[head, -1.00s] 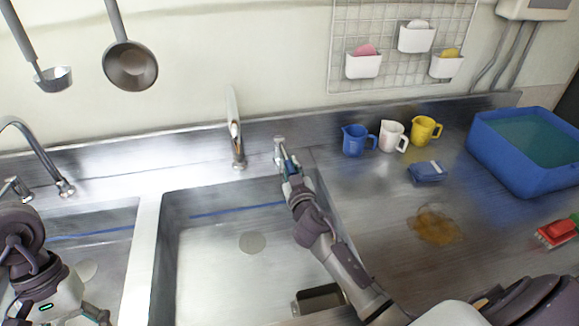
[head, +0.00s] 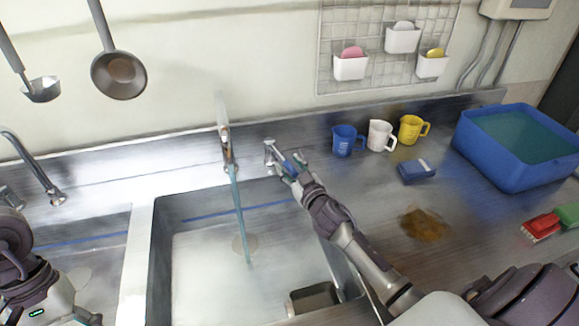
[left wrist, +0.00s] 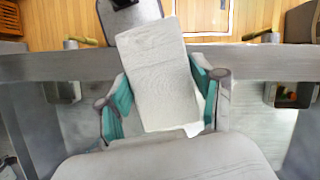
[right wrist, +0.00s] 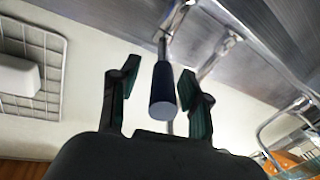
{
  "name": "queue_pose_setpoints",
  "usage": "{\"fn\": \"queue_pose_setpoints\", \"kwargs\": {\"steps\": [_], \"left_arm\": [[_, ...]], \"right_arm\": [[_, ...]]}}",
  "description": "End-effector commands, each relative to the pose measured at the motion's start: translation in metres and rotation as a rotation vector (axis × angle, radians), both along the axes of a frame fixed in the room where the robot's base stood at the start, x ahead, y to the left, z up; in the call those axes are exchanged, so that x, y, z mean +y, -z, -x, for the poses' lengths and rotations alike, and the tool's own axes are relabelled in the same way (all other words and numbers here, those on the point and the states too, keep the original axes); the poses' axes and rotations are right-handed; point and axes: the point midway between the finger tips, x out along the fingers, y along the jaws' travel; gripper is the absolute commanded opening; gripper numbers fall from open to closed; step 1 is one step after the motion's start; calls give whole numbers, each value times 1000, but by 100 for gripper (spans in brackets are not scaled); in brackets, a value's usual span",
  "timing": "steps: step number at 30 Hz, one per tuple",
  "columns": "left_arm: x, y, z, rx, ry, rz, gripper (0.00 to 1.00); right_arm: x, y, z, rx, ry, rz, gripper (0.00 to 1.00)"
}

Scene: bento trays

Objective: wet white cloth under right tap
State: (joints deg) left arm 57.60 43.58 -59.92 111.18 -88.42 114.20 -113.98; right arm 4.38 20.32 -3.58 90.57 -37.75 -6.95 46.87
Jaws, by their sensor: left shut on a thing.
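The white cloth (left wrist: 165,60) is in my left gripper (left wrist: 165,88), which is shut on it with a green-padded finger at each side. In the head view my left gripper (head: 85,318) is at the bottom left edge, and the cloth does not show there. The right tap (head: 225,145) stands behind the right sink (head: 178,275), and a stream of water (head: 240,215) runs from it into the basin. My right gripper (head: 287,166) is at the tap's handle (head: 270,152). In the right wrist view the handle's dark blue grip (right wrist: 163,95) is between the open fingers.
The left tap (head: 40,170) stands over the left sink. Blue, white (head: 380,135) and yellow measuring cups stand along the right back. A blue sponge (head: 416,171), a brown stain (head: 424,224), a red brush (head: 540,228) and a blue water tub (head: 480,150) are on the right counter.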

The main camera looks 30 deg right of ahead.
Motion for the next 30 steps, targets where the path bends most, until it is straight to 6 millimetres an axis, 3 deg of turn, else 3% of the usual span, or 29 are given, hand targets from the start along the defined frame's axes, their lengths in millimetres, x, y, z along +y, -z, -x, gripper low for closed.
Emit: {"fn": "queue_pose_setpoints", "kwargs": {"steps": [8,21,30], "left_arm": [[0,0,0,0,0,0,39],[0,0,0,0,0,0,39],[0,0,0,0,0,0,39]], "right_arm": [[1,0,6,0,-1,-1,47],[4,1,91,2,-1,-2,47],[5,0,119,1,0,-2,47]]}}
